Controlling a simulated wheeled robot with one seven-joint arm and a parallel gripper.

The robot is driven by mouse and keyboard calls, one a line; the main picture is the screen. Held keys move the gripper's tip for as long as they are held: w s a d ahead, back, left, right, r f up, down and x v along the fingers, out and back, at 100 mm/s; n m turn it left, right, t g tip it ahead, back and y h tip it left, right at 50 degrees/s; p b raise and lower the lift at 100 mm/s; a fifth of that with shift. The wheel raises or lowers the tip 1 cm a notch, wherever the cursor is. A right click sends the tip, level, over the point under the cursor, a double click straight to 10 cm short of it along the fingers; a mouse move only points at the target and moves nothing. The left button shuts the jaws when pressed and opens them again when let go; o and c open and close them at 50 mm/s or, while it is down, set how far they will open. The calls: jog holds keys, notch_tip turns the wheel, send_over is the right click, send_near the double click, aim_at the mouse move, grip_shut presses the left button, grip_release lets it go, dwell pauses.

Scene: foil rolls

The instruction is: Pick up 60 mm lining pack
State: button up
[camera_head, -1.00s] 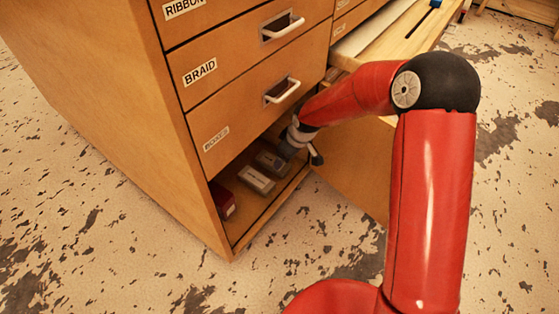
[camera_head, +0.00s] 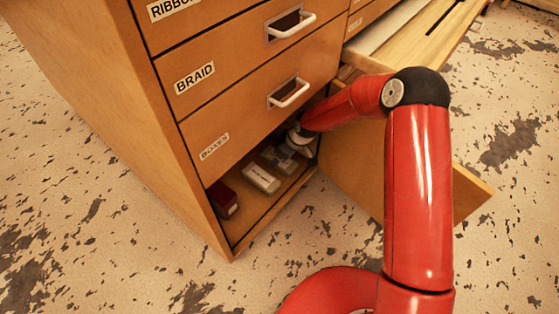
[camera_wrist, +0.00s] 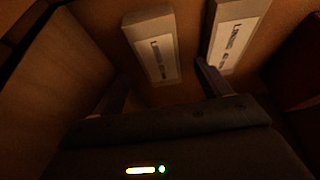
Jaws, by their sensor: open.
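Two pale lining packs lie side by side on the floor of the open bottom compartment. In the dim wrist view, the left pack (camera_wrist: 152,46) and the right pack (camera_wrist: 238,32) both have "LINING" labels; I cannot read their sizes surely. My gripper (camera_wrist: 164,82) is open and empty, its fingers on either side of the left pack's near end. The right finger lies close to the gap between the packs. In the head view, my gripper (camera_head: 297,142) is inside the compartment above the farther pack (camera_head: 278,160), which it partly hides. The nearer pack (camera_head: 261,178) is clear of it.
A dark red box (camera_head: 223,199) lies nearer the compartment's left side; it probably shows at the wrist view's right edge. The "BOXES" drawer (camera_head: 270,110) is right above my arm. An open door panel (camera_head: 365,170) stands right of the opening.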

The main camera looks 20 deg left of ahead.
jog(key=x, duration=0.4)
jog(key=shift+w+a+f+b, duration=0.1)
jog(key=shift+f+b, duration=0.1)
jog(key=shift+b, duration=0.15)
jog(key=c, duration=1.1)
